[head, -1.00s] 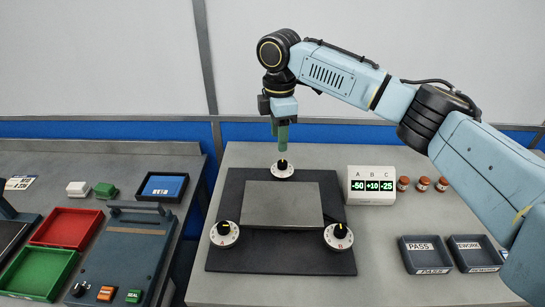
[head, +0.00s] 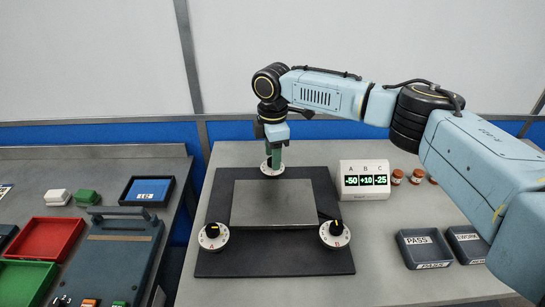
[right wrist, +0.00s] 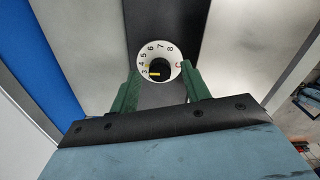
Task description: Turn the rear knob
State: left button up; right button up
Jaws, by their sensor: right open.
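The rear knob (head: 272,171), a white numbered dial marked C with a black centre, sits at the back edge of the dark mat. My right gripper (head: 273,160) points down right over it in the head view and hides its black centre. In the right wrist view the rear knob (right wrist: 158,68) shows between the tips of my right gripper (right wrist: 162,85). The green fingers are open, one on each side of the black centre; I cannot tell whether they touch it. My left gripper is not in view.
Two more knobs, A (head: 213,236) and B (head: 335,234), stand at the mat's front corners beside a raised grey plate (head: 285,203). A display (head: 364,180) reads -50, +10, -25. PASS tray (head: 425,249) and brown jars (head: 397,177) are at right.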

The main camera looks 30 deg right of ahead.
jog(key=shift+f, duration=0.45)
jog(key=shift+c, duration=0.4)
jog(key=c, duration=0.9)
jog(key=shift+r+p, duration=0.1)
jog(key=shift+p, duration=0.3)
jog(key=m+p, duration=0.1)
jog(key=p, duration=0.3)
jog(key=shift+r+m+p, duration=0.2)
jog(key=shift+m+p, duration=0.15)
jog(key=shift+m, duration=0.05)
jog(key=m+p, duration=0.5)
jog(key=p, duration=0.3)
jog(key=shift+a+f+m, duration=0.1)
jog(key=shift+m, duration=0.3)
pick_arm(q)
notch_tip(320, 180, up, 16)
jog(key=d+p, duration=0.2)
jog(key=p, duration=0.1)
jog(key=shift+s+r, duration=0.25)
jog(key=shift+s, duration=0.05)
pick_arm(e)
jog(key=shift+f+m, duration=0.15)
jog(key=shift+m, duration=1.85)
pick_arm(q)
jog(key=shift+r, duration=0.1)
